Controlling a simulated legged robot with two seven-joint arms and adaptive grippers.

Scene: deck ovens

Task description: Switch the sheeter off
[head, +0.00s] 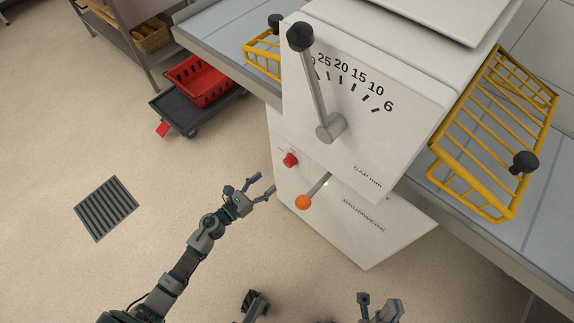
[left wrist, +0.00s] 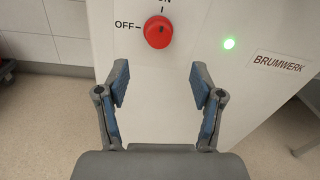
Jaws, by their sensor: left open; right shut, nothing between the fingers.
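The sheeter (head: 345,160) is a white machine with a red rotary knob (head: 290,160) low on its front. In the left wrist view the knob (left wrist: 158,33) has OFF printed to its left and a partly cut-off ON label above it. I cannot clearly tell which mark its pointer faces. A green light (left wrist: 229,43) is lit to the right of the knob. My left gripper (head: 266,184) is open and empty, below and in front of the knob, apart from it. Its fingers (left wrist: 160,86) show below the knob. My right gripper (head: 380,306) is at the bottom edge, partly cut off.
A long grey lever (head: 314,85) with a black ball stands over the number scale. A short lever with an orange ball (head: 303,202) sticks out below the knob. Yellow wire guards (head: 490,140) flank the machine. A dolly with a red crate (head: 192,90) stands left; floor there is clear.

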